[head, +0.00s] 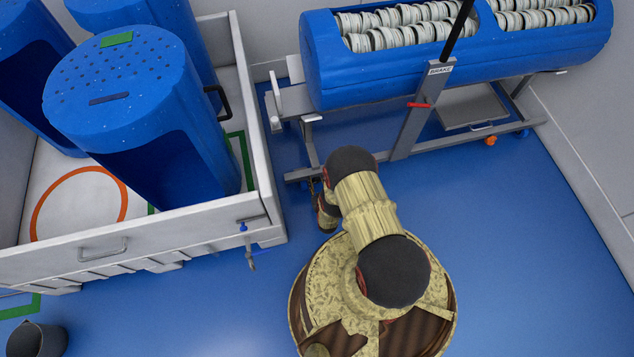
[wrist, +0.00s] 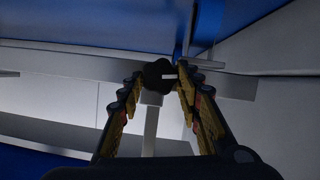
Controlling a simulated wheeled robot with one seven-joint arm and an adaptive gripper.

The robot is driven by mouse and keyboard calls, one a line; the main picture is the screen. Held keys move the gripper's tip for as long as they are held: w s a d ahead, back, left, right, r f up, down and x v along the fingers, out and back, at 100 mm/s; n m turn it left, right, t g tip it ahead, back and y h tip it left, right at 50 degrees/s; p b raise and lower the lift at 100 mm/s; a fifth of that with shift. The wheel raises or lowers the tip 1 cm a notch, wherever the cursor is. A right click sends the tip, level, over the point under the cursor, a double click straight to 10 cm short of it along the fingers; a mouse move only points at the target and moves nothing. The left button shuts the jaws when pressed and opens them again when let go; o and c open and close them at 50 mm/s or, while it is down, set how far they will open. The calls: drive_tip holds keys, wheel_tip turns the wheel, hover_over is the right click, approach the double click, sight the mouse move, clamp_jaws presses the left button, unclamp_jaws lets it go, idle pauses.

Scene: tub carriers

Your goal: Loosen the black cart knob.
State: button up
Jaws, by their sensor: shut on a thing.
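The black cart knob (wrist: 156,73) shows in the wrist view as a dark, lobed knob with a pale mark on its right side. It sits in front of a grey frame bar, above a grey upright post. My gripper (wrist: 160,76) has one finger on each side of the knob and is shut on it. In the head view the cart (head: 405,140) is a grey wheeled frame under a blue tub (head: 325,75). My arm reaches to the cart's near left end there. The knob is hidden in that view.
A white-walled crate (head: 130,243) holding several blue tubs stands left of my arm. A dark bucket (head: 38,340) stands at lower left. Blue floor (head: 530,260) is clear at right.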

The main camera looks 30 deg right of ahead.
idle(0.3)
drive_tip(key=n+h, duration=0.2)
drive_tip(key=n, duration=0.1)
drive_tip(key=shift+a+f, duration=0.1)
drive_tip(key=shift+a, duration=0.2)
drive_tip(key=n+h, duration=0.2)
drive_tip(key=n, duration=0.2)
drive_tip(key=shift+f, duration=0.15)
drive_tip(key=shift+w+a+h, duration=0.1)
drive_tip(key=shift+h, duration=0.2)
idle(0.3)
drive_tip(key=o, duration=1.1)
drive_tip(key=shift+o, duration=0.2)
drive_tip(key=v, duration=0.7)
drive_tip(key=shift+s, duration=0.2)
